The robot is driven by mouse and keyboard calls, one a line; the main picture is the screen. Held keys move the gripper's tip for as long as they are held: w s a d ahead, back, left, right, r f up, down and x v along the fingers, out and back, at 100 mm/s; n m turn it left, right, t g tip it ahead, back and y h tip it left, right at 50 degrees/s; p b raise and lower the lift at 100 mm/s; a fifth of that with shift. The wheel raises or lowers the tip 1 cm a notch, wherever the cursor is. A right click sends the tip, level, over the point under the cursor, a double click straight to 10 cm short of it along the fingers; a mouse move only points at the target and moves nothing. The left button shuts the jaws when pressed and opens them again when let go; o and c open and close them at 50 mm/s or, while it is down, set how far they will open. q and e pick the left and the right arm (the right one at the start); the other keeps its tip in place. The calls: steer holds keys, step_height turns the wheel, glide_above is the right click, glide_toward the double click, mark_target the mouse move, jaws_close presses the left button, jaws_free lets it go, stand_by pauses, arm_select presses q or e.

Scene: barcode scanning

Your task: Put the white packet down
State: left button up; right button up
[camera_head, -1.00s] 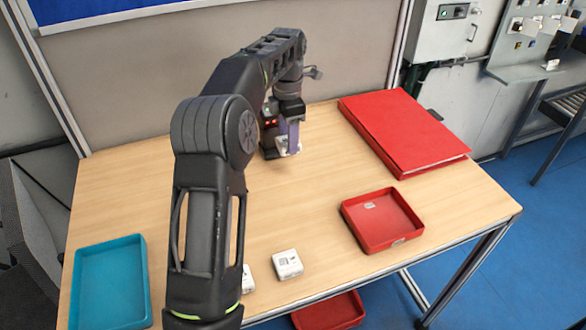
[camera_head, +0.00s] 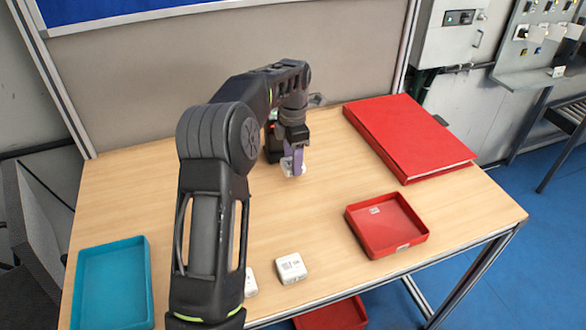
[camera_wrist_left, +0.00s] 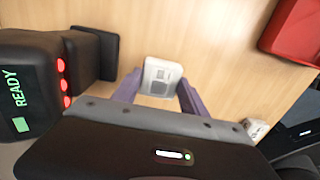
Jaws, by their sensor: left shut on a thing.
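My left gripper (camera_head: 293,160) is shut on a white packet (camera_head: 291,170) above the back middle of the table. The height of the packet over the table is hard to tell. A black scanner (camera_wrist_left: 35,85) with red lights and a green "READY" stands just left of the gripper; my arm partly hides it in the head view. My right gripper is not in view.
Another white packet (camera_head: 291,268) lies near the front edge, with one more (camera_head: 250,284) partly behind my arm. A red tray (camera_head: 424,236) is at right, a blue tray (camera_head: 148,285) at left, a red binder (camera_head: 412,135) at back right. The table's middle is clear.

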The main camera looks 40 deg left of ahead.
arm_select(q)
step_height(320, 180, down, 4)
steer(key=shift+r+p, duration=0.2)
steer(key=shift+p, duration=0.25)
steer(key=shift+f, duration=0.1)
steer(key=shift+f, duration=0.1)
steer(key=o, duration=1.5)
